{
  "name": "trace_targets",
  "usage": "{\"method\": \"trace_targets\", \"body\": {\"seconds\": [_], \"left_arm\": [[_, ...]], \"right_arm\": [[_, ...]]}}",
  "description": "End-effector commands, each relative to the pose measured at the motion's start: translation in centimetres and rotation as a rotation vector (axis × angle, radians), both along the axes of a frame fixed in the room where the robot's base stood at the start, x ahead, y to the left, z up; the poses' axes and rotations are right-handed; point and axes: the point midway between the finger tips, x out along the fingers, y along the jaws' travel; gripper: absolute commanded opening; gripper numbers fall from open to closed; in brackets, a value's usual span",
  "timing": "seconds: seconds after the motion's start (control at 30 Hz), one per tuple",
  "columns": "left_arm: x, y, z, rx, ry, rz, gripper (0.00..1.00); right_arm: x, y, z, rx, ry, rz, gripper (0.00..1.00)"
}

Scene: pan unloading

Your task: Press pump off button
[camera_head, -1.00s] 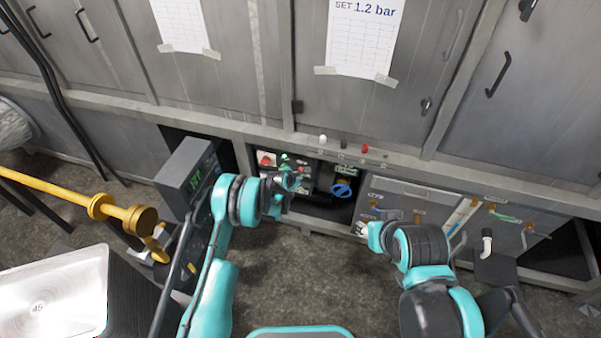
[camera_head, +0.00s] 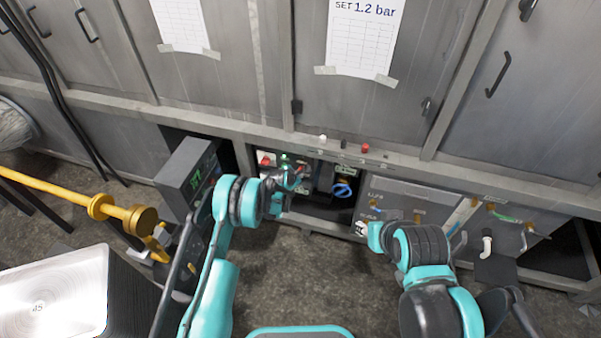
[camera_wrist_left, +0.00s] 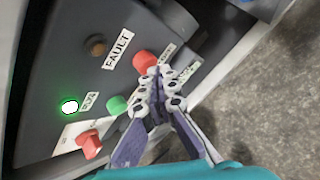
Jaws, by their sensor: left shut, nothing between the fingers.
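The dark control panel (camera_wrist_left: 60,60) fills the left wrist view. It carries a round red button (camera_wrist_left: 144,62), a green button (camera_wrist_left: 116,104), a lit green lamp (camera_wrist_left: 70,106), an amber lamp (camera_wrist_left: 96,45) marked FAULT and a red switch knob (camera_wrist_left: 89,143). My left gripper (camera_wrist_left: 156,78) is shut and empty. Its tips are right at the red button in that view; I cannot tell if they touch it. Labels beside the button are partly hidden by the fingers. In the head view my left gripper (camera_head: 294,178) covers part of the panel. My right gripper (camera_head: 362,230) is small and its jaws are unclear.
A blue valve wheel (camera_head: 342,190) sits in the recess right of the panel. A grey display box (camera_head: 187,178) stands to the left. A yellow rod (camera_head: 60,190) and a metal box (camera_head: 55,290) are at the far left. A ledge (camera_head: 230,128) runs above the panel.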

Motion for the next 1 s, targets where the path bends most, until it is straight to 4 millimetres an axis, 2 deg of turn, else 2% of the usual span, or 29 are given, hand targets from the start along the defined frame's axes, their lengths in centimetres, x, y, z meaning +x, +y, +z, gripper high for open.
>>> {"method": "trace_targets", "body": {"seconds": [0.6, 1.0], "left_arm": [[0.2, -0.1, 0.0, -0.001, -0.001, 0.000, 0.00], [-1.5, 0.5, 0.0, 0.000, 0.000, 0.000, 0.00]], "right_arm": [[0.0, 0.0, 0.0, 0.000, 0.000, 0.000, 0.40], [0.0, 0.0, 0.0, 0.000, 0.000, 0.000, 0.40]]}}
